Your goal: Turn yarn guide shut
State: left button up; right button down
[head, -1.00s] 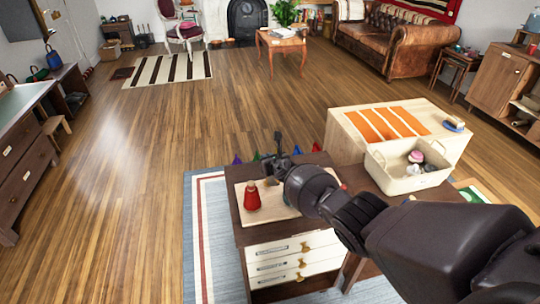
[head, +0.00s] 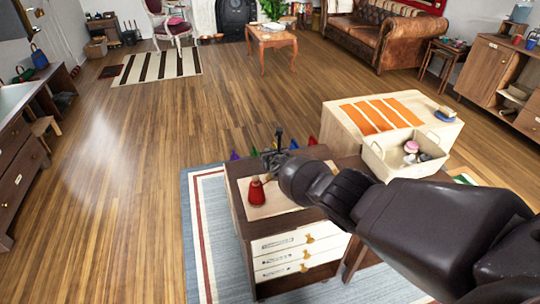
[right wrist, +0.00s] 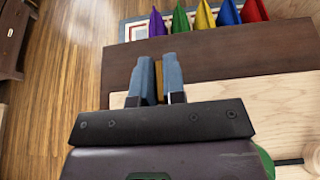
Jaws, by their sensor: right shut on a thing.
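My right gripper (right wrist: 159,82) is shut on a narrow golden-brown piece (right wrist: 159,80), seen between its blue-grey fingers in the right wrist view. This piece may be the yarn guide; its full shape is hidden by the fingers. A red cone-shaped spool (head: 257,194) stands on the board, just left of and nearer than the gripper. My left gripper is not in view.
Several coloured pointed pieces (right wrist: 205,18) line the cabinet's far side. White drawers with brass pulls (head: 290,258) face front. A pale bench with orange strips (head: 385,115) and a cream bin (head: 405,155) stand right. Wooden floor (head: 120,200) is open at left.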

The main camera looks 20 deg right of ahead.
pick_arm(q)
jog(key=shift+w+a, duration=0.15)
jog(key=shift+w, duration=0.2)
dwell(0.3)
pick_arm(e)
jog(key=c, duration=1.2)
grip_release()
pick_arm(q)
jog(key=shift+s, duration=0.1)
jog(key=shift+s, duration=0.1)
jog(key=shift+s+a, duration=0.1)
pick_arm(e)
jog(key=shift+r, duration=0.1)
